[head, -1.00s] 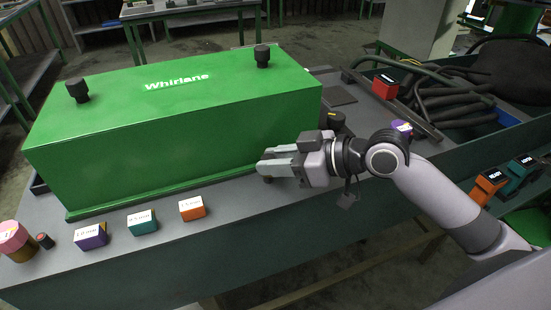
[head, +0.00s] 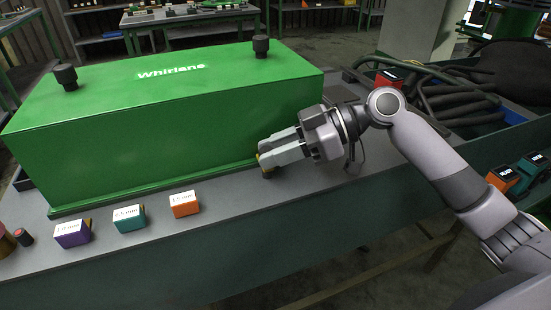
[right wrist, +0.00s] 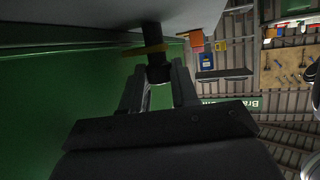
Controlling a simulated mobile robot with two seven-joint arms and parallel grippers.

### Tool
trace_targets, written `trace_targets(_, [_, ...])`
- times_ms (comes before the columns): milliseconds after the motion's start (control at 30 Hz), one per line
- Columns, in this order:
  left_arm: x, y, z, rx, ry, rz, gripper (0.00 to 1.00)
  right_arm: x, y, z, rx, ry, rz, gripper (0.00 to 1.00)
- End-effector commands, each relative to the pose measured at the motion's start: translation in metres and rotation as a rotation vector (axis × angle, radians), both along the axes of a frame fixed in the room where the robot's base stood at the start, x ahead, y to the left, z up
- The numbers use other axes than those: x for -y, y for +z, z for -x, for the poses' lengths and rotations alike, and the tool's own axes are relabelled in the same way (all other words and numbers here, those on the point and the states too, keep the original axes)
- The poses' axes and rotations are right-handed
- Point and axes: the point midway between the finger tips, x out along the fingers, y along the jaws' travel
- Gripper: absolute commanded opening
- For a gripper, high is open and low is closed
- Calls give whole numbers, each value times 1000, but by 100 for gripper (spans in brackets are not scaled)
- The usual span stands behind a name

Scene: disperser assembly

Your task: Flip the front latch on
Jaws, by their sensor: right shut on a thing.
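A big green box marked Whirlane (head: 170,130) stands on the grey bench. The front latch (head: 266,173) is a small dark knob with a yellowish part at the foot of the box's front face, near its right end. My right gripper (head: 262,157) is at the latch, its fingers pointing left and partly covering it. In the right wrist view the dark latch knob (right wrist: 158,73) with its orange-yellow bar (right wrist: 145,50) sits between the fingertips, and the gripper (right wrist: 158,85) is shut on it. My left gripper is in neither view.
Purple (head: 72,234), teal (head: 129,217) and orange (head: 184,204) labelled blocks stand along the bench's front left. Black hoses (head: 440,100) and a red block (head: 389,79) lie at the right. The bench front (head: 250,215) between the blocks and my arm is clear.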

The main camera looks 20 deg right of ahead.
Motion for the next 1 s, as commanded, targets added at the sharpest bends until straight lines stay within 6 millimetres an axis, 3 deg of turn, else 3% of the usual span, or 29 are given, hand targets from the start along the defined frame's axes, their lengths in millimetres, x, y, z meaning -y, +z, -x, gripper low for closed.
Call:
trace_targets(400, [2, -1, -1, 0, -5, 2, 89, 0, 0, 0, 0, 38, -1, 0])
trace_targets(433, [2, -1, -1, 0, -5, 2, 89, 0, 0, 0, 0, 37, -1, 32])
trace_targets(500, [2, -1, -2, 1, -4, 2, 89, 0, 0, 0, 0, 37, -1, 54])
trace_targets(833, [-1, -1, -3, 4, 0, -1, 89, 2, 1, 0, 1, 35, -1, 54])
trace_targets(1000, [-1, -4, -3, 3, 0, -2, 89, 22, 8, 4, 0, 33, 0, 54])
